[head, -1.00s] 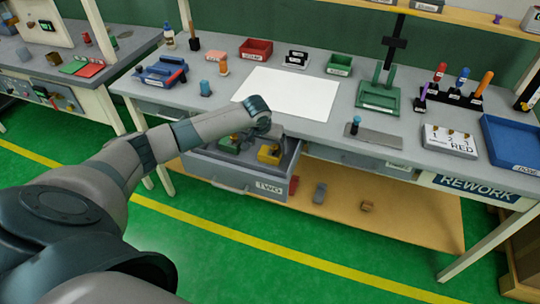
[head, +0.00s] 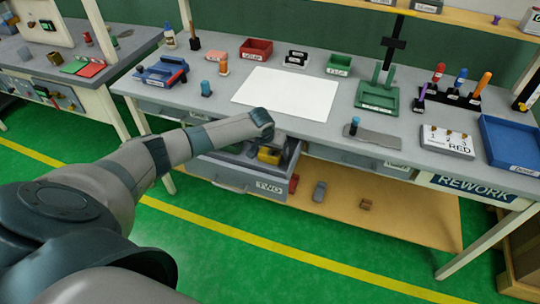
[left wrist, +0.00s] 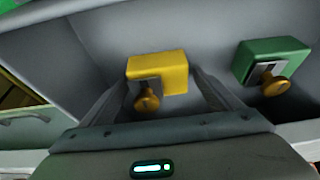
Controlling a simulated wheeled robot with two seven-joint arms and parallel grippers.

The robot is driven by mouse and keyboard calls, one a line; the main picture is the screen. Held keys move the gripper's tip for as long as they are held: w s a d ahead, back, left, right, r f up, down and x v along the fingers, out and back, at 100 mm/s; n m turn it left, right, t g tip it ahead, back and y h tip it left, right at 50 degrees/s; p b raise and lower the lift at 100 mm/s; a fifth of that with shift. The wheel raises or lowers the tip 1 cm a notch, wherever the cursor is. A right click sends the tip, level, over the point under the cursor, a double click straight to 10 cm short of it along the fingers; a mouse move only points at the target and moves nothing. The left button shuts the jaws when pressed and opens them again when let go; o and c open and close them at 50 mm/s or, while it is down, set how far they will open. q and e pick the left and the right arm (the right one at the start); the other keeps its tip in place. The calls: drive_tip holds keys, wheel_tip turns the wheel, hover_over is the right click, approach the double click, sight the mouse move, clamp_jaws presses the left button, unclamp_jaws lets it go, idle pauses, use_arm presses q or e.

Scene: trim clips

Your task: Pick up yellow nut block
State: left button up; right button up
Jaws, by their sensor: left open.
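The yellow nut block (head: 269,156) lies in the open drawer marked TWO (head: 232,187), under the table's front edge. In the left wrist view the yellow nut block (left wrist: 172,66) has a grey plate and a round brass-coloured knob on its near side. My left gripper (left wrist: 160,84) is open, its two fingers pointing to either side of the block, with no clear contact. In the head view my left wrist is just above the drawer and its fingers are hidden. My right gripper is not in view.
A green block (left wrist: 272,52) with a similar knob sits to the right in the drawer, in the left wrist view. Drawer walls surround both blocks. The table (head: 225,110) above holds a white sheet (head: 287,93), bins and tools. A lower shelf (head: 400,220) holds small parts.

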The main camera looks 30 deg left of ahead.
use_arm(q)
drive_tip(key=c, duration=1.3)
drive_tip(key=shift+o, duration=0.2)
wheel_tip(320, 180, up, 18)
drive_tip(key=b, duration=0.4)
